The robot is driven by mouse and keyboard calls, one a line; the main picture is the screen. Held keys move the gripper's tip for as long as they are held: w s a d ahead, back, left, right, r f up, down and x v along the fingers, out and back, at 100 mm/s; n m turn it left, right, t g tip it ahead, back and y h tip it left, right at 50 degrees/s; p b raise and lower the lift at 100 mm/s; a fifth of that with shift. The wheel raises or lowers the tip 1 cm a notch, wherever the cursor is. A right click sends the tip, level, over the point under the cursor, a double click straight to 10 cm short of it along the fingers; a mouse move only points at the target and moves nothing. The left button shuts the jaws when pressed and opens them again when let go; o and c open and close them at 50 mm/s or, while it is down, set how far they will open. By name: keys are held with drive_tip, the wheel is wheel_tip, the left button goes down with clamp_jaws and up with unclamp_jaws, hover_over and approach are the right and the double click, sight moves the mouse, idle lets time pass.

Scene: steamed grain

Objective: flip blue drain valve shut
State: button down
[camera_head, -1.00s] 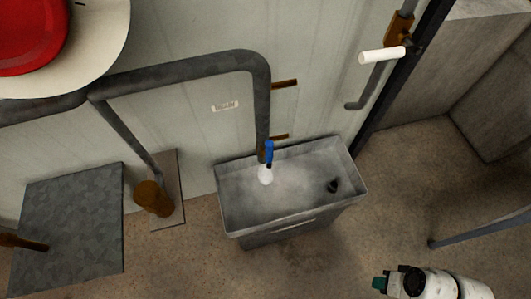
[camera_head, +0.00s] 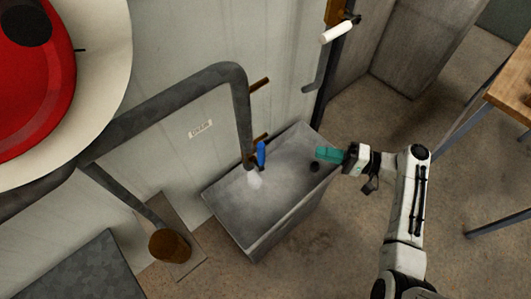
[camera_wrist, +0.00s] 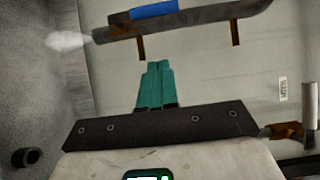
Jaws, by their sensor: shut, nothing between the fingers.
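The blue valve handle (camera_head: 261,154) sits on the lower end of the grey drain pipe (camera_head: 243,110), above the basin. In the wrist view the blue handle (camera_wrist: 155,11) lies along the pipe at the top, beyond my fingertips. White steam or water (camera_head: 254,179) comes from the pipe's end, so flow is visible. My gripper (camera_head: 322,154), with teal fingers, is over the basin's right end, to the right of the handle and apart from it. In the wrist view my gripper (camera_wrist: 158,66) has its fingers together with nothing between them.
The grey basin (camera_head: 222,212) stands against the wall below the pipe. A door with a white handle (camera_head: 337,32) is at the top right. A wooden table (camera_head: 513,85) stands at the right. A red round lid (camera_head: 38,90) is at the upper left.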

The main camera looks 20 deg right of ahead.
drive_tip(key=shift+a, duration=0.1)
drive_tip(key=p, duration=0.3)
approach(261, 158)
drive_tip(key=w+a+r, duration=0.1)
drive_tip(key=w+a, duration=0.1)
drive_tip(key=w, duration=0.4)
drive_tip(key=shift+s+a+f, duration=0.1)
drive_tip(key=shift+s+a, duration=0.05)
drive_tip(key=shift+a, duration=0.5)
